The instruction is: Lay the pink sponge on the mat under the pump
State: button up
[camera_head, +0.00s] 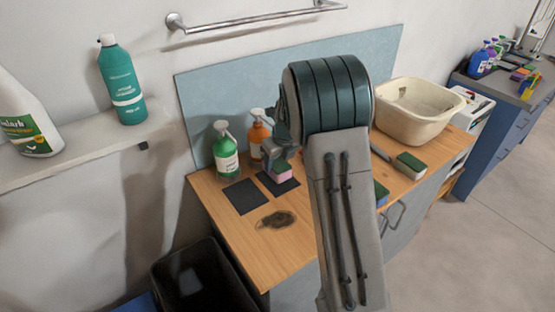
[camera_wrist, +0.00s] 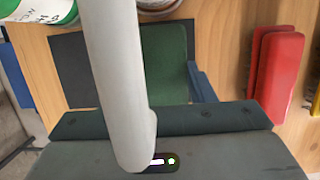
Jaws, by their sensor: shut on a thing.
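The pink sponge (camera_head: 282,172) shows in the head view at my gripper (camera_head: 274,154), over the right dark mat (camera_head: 286,187). My gripper is shut on it; my arm hides part of the grip. I cannot tell whether the sponge touches the mat. A green face, likely the sponge's top (camera_wrist: 165,60), shows in the wrist view with a dark mat (camera_wrist: 70,70) beside it. An orange pump bottle (camera_head: 259,132) stands behind the right mat. A green pump bottle (camera_head: 226,155) stands behind the left dark mat (camera_head: 242,197).
A dark stain (camera_head: 277,220) lies on the wooden counter (camera_head: 235,235) in front. A cream basin (camera_head: 418,110) and a green-topped sponge or brush (camera_head: 409,164) are to the right. Red items (camera_wrist: 275,70) lie right of the sponge in the wrist view. A black bin (camera_head: 200,280) stands below left.

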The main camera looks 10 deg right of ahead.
jog(key=shift+f, duration=0.6)
jog(key=o, duration=1)
jog(key=shift+r, duration=0.1)
jog(key=v, duration=1.2)
jog(key=s+a+n+h, duration=0.1)
jog(key=s+n, duration=2.9)
jog(key=n, duration=0.1)
jog(key=shift+s+a+r+n+b, duration=0.15)
jog(key=shift+r+n+b, duration=0.2)
jog(key=shift+r+n, duration=0.1)
